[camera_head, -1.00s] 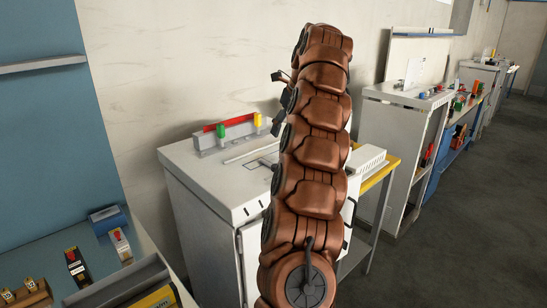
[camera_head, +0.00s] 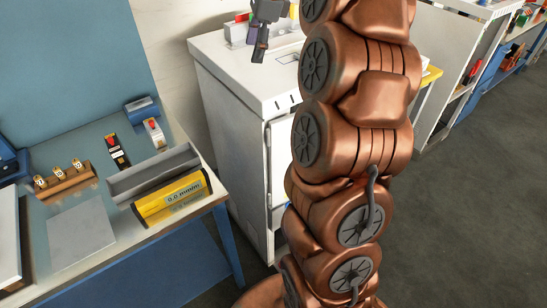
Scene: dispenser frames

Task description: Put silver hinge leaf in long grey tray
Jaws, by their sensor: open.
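A long grey tray (camera_head: 149,172) lies on the workbench at the left, just behind a yellow box-level-like tool with a display. Its inside is partly hidden by its near wall. I cannot make out the silver hinge leaf for certain; a flat grey square plate (camera_head: 82,239) lies on the bench front, but I cannot tell if it is a hinge part. My gripper (camera_head: 255,48) is at the top of the view, over the white cabinet, small and dark, with its fingers pointing down. It is open, with nothing seen held, well away from the tray.
The yellow tool (camera_head: 173,198) sits along the bench's right edge. A wooden block with brass pieces (camera_head: 62,182), a black-and-red device (camera_head: 117,152), a white device (camera_head: 154,133) and a blue box (camera_head: 141,108) stand on the bench. The white cabinet (camera_head: 235,75) stands behind.

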